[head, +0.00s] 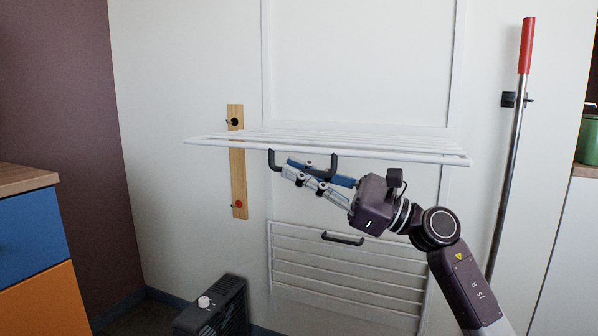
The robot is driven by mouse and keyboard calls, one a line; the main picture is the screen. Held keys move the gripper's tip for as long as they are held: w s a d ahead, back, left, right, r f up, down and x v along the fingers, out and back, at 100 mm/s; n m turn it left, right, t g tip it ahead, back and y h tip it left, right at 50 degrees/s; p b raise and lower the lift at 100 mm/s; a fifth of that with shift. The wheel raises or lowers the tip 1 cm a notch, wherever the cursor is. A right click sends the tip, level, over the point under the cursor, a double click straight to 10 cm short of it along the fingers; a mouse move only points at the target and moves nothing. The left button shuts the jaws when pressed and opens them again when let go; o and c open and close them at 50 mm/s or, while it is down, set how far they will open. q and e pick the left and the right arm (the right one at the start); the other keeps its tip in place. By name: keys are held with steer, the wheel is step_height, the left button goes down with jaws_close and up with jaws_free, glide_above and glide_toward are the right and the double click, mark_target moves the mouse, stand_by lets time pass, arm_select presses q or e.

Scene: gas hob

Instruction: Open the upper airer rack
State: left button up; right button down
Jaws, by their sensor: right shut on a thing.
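The upper airer rack (403,150) is a white wire frame on the wall. It stands out from the wall, close to level. A dark handle (334,165) hangs from its front bar. My right gripper (289,168) is shut on this handle just below the front bar, and its blue and grey fingers hide part of it. The lower airer rack (345,268) lies flat against the wall beneath, with its own dark handle (342,238). My left gripper is not in view.
A wooden strip (238,180) with a black knob and a red knob is on the wall at left. A red-topped pole (518,110) stands at right. A dark box-shaped unit (213,308) is on the floor. A blue and orange cabinet (32,250) stands at left.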

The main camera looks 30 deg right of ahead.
steer(key=c, duration=2)
jaws_free()
steer(key=shift+c, duration=0.2)
steer(key=shift+d, duration=0.1)
steer(key=v, duration=1.2)
